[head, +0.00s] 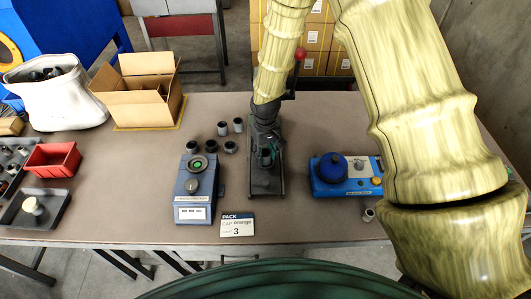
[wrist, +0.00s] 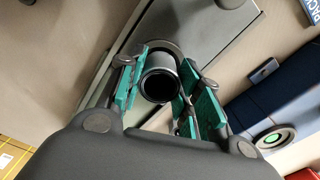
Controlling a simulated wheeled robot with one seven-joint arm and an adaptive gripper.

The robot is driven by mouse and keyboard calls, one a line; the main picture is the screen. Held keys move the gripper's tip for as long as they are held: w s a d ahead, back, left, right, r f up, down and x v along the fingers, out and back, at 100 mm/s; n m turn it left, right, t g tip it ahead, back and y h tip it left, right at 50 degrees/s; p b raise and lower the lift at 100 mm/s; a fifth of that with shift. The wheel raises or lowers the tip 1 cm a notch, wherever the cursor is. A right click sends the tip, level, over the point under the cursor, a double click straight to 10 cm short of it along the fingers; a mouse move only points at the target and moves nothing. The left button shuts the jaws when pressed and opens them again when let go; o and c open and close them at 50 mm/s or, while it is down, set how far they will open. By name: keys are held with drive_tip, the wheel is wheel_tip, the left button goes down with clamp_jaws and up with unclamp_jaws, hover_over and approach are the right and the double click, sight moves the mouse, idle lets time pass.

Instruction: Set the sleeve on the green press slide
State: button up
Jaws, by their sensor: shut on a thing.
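My gripper (head: 267,156) is low over the dark press (head: 265,187) in the middle of the table. In the wrist view my gripper (wrist: 158,95) has its green-padded fingers on either side of a dark, open-ended sleeve (wrist: 158,85), and it is shut on the sleeve. The sleeve's open end faces the wrist camera. A grey press plate (wrist: 190,25) lies behind it in that view. Green shows between the fingers in the head view, but I cannot tell pads from the press slide there. Whether the sleeve touches the slide is hidden.
A blue device (head: 196,187) with a green button stands left of the press. Several loose grey and black rings and sleeves (head: 222,128) lie near it. A blue unit with a round knob (head: 331,167) stands right. A red-knobbed lever (head: 300,54) rises behind my gripper.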

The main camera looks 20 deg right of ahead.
drive_tip(key=shift+f, duration=0.4)
drive_tip(key=o, duration=0.9)
drive_tip(key=shift+r, duration=0.15)
wheel_tip(320, 180, up, 11)
drive_tip(key=p, duration=0.7)
idle(0.4)
idle(0.4)
